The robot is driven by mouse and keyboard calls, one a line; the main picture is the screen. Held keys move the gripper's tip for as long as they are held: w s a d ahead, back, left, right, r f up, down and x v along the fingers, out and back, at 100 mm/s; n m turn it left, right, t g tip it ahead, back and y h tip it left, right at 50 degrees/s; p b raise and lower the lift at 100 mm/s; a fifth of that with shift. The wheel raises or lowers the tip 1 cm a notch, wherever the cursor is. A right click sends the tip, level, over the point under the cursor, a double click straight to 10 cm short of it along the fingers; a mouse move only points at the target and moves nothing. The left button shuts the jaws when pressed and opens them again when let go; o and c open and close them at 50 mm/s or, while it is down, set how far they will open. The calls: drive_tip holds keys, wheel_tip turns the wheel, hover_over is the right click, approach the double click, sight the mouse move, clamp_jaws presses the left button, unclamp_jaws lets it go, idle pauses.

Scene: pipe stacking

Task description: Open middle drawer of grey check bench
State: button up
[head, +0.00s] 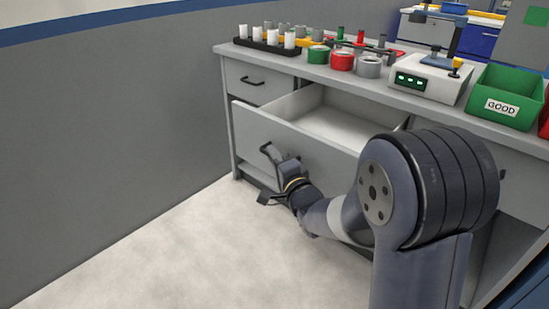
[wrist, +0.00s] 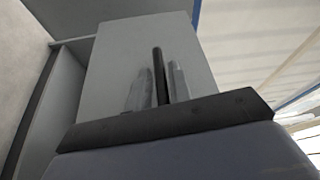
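The grey bench (head: 228,115) stands against the wall. Its wide drawer (head: 305,140) below the top left drawer is pulled out, and its pale, empty-looking inside (head: 335,115) shows. The drawer has a dark handle (head: 265,149) on its front, which also shows as a dark bar in the wrist view (wrist: 158,75). My gripper (head: 275,157) is at this handle, in front of the drawer. In the wrist view its two grey fingers stand close on either side of the bar and appear shut on it. My arm hides the right part of the drawer front.
The top left drawer (head: 256,82) is closed. A lower front (head: 258,177) shows under the open drawer. On the bench top are a rack of white cylinders (head: 272,40), coloured rings (head: 342,60), a device with green displays (head: 425,78) and a green GOOD bin (head: 505,95). The floor at left is clear.

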drive_tip(key=shift+o, duration=1.3)
drive_tip(key=p+v, duration=0.2)
drive_tip(key=v, duration=0.8)
drive_tip(key=shift+s+d, duration=0.2)
drive_tip(key=shift+s, duration=0.2)
drive_tip(key=shift+f, duration=0.1)
